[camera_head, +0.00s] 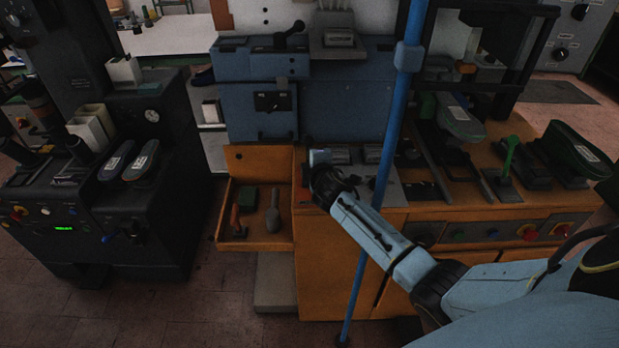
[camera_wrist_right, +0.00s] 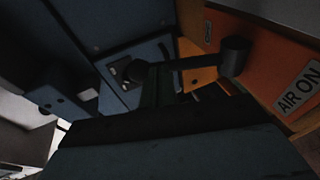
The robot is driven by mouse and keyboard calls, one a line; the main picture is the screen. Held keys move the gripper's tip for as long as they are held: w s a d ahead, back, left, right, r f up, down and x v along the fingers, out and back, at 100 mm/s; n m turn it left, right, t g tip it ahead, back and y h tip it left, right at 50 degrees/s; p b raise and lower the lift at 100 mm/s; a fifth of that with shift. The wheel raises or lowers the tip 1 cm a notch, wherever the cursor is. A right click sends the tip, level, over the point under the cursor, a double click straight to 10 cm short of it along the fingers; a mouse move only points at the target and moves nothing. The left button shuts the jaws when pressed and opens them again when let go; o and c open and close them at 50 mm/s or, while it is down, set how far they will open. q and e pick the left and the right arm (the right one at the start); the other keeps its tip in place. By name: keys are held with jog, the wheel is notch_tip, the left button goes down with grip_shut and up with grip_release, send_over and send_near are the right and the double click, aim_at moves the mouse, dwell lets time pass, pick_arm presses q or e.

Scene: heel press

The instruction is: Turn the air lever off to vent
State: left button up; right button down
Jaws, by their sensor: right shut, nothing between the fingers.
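The air lever (camera_wrist_right: 235,54) shows in the right wrist view as a dark bar with a cylindrical end, in front of an orange panel. In the head view my right gripper (camera_head: 319,160) is at the front left edge of the bench, and the lever is hidden behind my arm. My left gripper is in neither view.
An open orange drawer (camera_head: 268,243) with several tools sticks out left of my right gripper. A blue pole (camera_head: 388,150) stands upright close to my right forearm. The bench top (camera_head: 440,211) carries several fixtures and shoe forms. A black machine (camera_head: 160,235) stands at the left.

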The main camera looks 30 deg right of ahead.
jog(key=shift+d+r, duration=0.15)
jog(key=shift+r, duration=0.05)
dwell(0.4)
notch_tip(320, 180, up, 10)
jog(key=p, duration=0.2)
jog(key=shift+f, duration=0.2)
dwell(0.4)
